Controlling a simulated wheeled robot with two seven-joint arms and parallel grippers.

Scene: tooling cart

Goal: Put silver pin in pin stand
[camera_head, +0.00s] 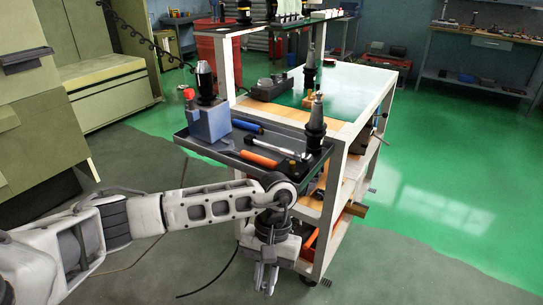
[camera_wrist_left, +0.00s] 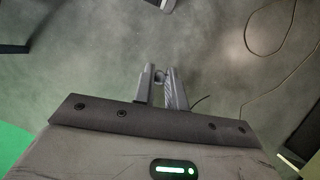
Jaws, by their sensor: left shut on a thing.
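My left gripper (camera_head: 266,278) hangs pointing down in front of the cart, below the level of the tray. In the left wrist view its two fingers (camera_wrist_left: 160,73) are close together, with a small grey round-ended thing (camera_wrist_left: 159,77) between them. This looks like the silver pin, but it is too small to be sure. No thing is clearly recognisable as the pin stand. A blue-grey block (camera_head: 209,124) with a black tool holder and a red-topped part stands on the cart's dark tray (camera_head: 222,150). My right gripper is not in view.
The tray also holds an orange-handled tool (camera_head: 258,159), a blue-handled tool (camera_head: 247,126) and an upright black tool holder (camera_head: 316,122). The cart's white front post (camera_head: 329,205) stands right of my gripper. Floor on the left is free, apart from loose cables.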

